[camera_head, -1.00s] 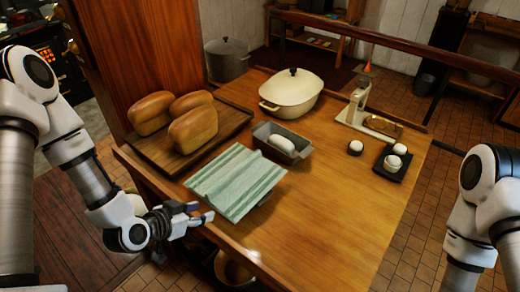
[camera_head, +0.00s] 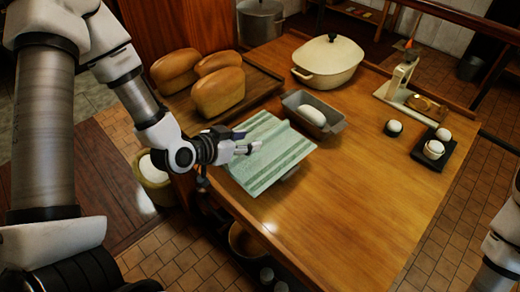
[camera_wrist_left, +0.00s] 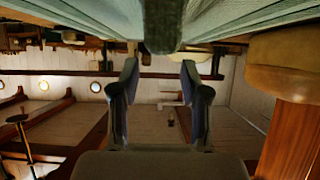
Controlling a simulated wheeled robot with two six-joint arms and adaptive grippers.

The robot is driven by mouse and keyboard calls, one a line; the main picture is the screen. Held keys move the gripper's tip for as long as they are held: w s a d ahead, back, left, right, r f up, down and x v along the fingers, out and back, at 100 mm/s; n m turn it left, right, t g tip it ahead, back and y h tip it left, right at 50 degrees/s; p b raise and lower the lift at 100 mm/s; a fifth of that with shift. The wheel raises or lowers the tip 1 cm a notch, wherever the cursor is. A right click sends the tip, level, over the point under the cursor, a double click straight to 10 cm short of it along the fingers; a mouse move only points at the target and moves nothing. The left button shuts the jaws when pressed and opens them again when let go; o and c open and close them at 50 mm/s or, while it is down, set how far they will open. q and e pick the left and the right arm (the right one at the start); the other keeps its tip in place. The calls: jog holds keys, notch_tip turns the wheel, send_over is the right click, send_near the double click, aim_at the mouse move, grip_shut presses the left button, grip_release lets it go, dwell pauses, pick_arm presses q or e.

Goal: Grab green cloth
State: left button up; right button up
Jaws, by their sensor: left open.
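The green cloth (camera_head: 275,160) is pale with darker stripes. In the head view it lies draped near the table's front left edge, over something dark that shows slightly beneath it. My left gripper (camera_head: 247,142) is at the cloth's left side, with its fingers overlapping the cloth in this view. In the left wrist view the cloth (camera_wrist_left: 235,18) spans the top, and the two fingers of my left gripper (camera_wrist_left: 159,72) stand apart with nothing clearly between them. A darker rounded shape hangs at the top middle; I cannot tell whether it is a fold. My right gripper is out of view.
Several bread loaves (camera_head: 219,92) sit on a wooden board (camera_head: 262,90) behind the cloth. A loaf tin (camera_head: 334,124) with pale dough stands just beyond it. A cream pot (camera_head: 327,64), a scale (camera_head: 400,78) and eggs (camera_head: 434,150) are farther off. The table's front right is clear.

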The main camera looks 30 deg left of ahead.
aim_at(259, 139)
pick_arm(q)
jog(key=x, duration=0.3)
jog(key=shift+w+d+f, duration=0.15)
jog(key=shift+w+d, duration=0.05)
grip_shut()
